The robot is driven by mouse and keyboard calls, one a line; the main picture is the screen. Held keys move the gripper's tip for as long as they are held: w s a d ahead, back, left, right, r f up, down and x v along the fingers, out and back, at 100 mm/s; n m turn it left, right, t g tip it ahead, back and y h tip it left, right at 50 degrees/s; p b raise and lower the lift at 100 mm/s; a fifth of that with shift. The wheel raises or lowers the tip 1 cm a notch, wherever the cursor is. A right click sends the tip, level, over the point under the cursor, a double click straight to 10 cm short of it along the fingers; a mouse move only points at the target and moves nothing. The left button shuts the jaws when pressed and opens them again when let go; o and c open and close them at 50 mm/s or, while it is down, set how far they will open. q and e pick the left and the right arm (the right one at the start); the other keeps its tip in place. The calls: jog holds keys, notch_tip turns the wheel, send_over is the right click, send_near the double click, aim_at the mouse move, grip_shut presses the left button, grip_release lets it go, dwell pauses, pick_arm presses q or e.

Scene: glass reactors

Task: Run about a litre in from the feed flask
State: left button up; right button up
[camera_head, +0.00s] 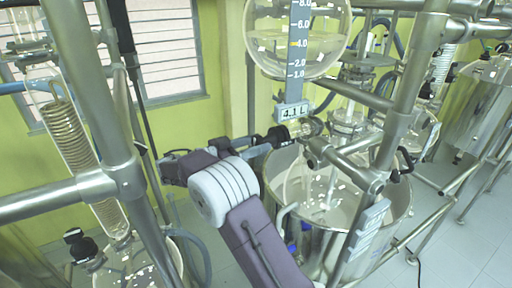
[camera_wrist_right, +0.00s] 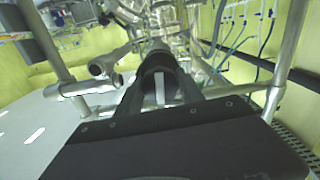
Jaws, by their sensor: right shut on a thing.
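The feed flask (camera_head: 270,52) is a round clear glass vessel at the top middle of the head view. A grey scale strip (camera_head: 299,45) with marks up to 8.0 runs down its front, and a display (camera_head: 292,112) below reads 4.1 L. Under the display is a black valve handle (camera_head: 279,136). My right gripper (camera_head: 264,142) reaches it from the left and is shut on it. In the right wrist view, the black handle (camera_wrist_right: 158,62) sits between the fingers (camera_wrist_right: 160,88), with a pale stripe on it. My left gripper is not in view.
A large glass reactor in a steel jacket (camera_head: 395,215) stands below the valve. Steel frame posts and rails (camera_head: 405,95) stand close on the right. A post (camera_head: 100,120) and a coil condenser (camera_head: 75,140) stand at left. Another reactor (camera_head: 485,110) is at far right.

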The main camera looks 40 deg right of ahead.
jog(key=shift+f+n+b, duration=0.15)
jog(key=shift+n+b, duration=0.45)
jog(key=shift+n, duration=0.2)
jog(key=n+b, duration=0.1)
jog(key=n, duration=0.1)
jog(key=shift+n, duration=0.4)
jog(key=shift+r+n, duration=0.2)
jog(key=shift+n, duration=2.3)
jog(key=shift+r, duration=0.1)
jog(key=o, duration=1.4)
